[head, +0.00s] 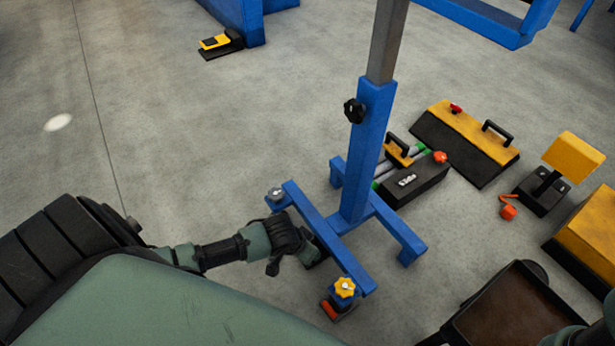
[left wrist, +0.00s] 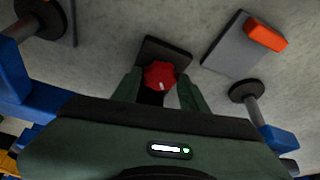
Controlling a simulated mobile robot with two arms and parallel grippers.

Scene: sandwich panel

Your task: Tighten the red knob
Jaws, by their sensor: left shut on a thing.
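The red knob (left wrist: 159,74) shows in the left wrist view, with a small white mark on its face. My left gripper (left wrist: 159,88) has a finger on each side of the knob and is shut on it. In the head view my left gripper (head: 308,250) is low at the front of the blue stand (head: 353,200), and the knob is hidden there. My right gripper is not in view.
A black and yellow box (head: 464,140) lies behind. Open floor is at the left.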

